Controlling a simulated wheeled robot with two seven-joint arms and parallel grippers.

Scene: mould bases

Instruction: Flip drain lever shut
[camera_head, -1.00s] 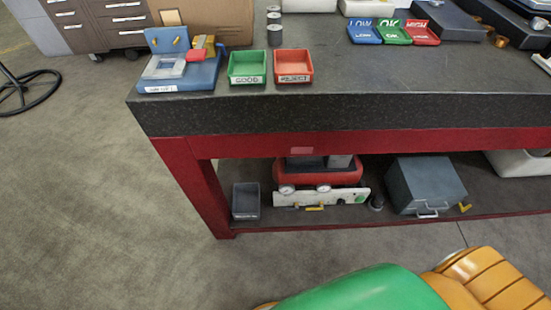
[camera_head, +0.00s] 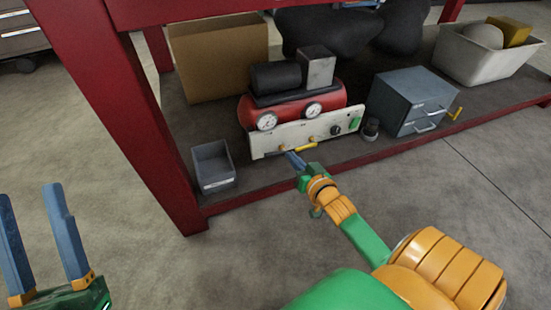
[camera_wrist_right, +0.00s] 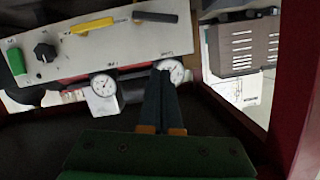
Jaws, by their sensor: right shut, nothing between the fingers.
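A white control panel (camera_head: 281,140) stands upright on the lower shelf, before a red tank with two gauges. In the right wrist view it appears inverted, with a yellow lever (camera_wrist_right: 92,26) and a dark grey lever (camera_wrist_right: 155,17) lying roughly along it. The yellow lever also shows in the head view (camera_head: 305,147). I cannot read which is labelled drain. My right gripper (camera_head: 291,157) is shut and empty at the panel's lower front, its fingertips (camera_wrist_right: 164,73) near the panel edge; contact is unclear. My left gripper (camera_head: 32,228) is open and empty at lower left.
A small grey bin (camera_head: 213,166) stands left of the panel. A dark cylinder (camera_head: 370,129) and a grey drawer box (camera_head: 410,100) stand right. A red table leg (camera_head: 130,120) is at left. The floor in front is clear.

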